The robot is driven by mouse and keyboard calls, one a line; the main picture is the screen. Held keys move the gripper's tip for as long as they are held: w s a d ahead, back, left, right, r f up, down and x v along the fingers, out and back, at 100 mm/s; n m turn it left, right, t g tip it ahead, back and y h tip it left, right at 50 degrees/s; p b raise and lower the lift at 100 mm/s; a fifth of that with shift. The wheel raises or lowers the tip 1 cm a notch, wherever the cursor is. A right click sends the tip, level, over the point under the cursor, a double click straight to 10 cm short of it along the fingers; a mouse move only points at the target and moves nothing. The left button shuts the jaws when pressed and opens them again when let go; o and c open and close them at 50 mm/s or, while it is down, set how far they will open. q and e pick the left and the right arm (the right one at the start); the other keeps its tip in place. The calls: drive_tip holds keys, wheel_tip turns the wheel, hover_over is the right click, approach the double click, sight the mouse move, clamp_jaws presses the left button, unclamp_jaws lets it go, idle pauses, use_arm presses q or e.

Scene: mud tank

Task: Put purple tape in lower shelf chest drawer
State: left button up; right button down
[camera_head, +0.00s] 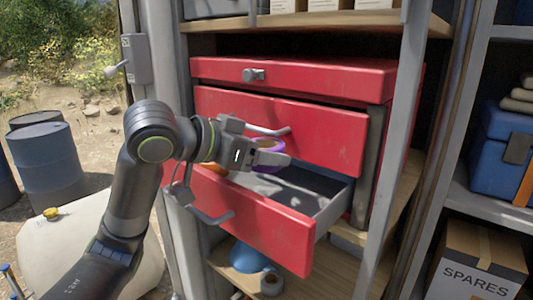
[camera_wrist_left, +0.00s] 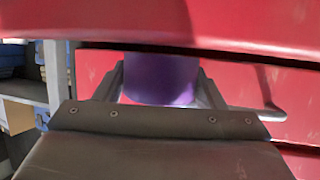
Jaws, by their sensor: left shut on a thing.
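My left gripper (camera_head: 270,156) is shut on the purple tape (camera_head: 272,146), which is partly hidden by the fingers. In the left wrist view the purple tape (camera_wrist_left: 162,80) sits between the two fingers. The red chest (camera_head: 300,75) stands on a shelf. Its lower drawer (camera_head: 270,228) is pulled out, with a grey inside. The gripper and tape are over the rear left part of this open drawer, close to the front of the shut drawer (camera_head: 320,135) above. My right gripper is not in view.
The drawer's right part looks clear. A grey post (camera_head: 395,150) stands at the chest's right. A blue thing and a grey roll (camera_head: 271,283) lie on the shelf below.

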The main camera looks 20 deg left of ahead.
use_arm(q)
drive_tip(key=shift+p+x, duration=0.35)
drive_tip(key=shift+x, duration=0.5)
drive_tip(key=shift+f, duration=0.4)
drive_tip(key=shift+s+a, duration=0.15)
drive_tip(key=shift+s, duration=0.1)
drive_tip(key=shift+w+f, duration=0.1)
drive_tip(key=shift+f, duration=0.55)
drive_tip(key=o, duration=1)
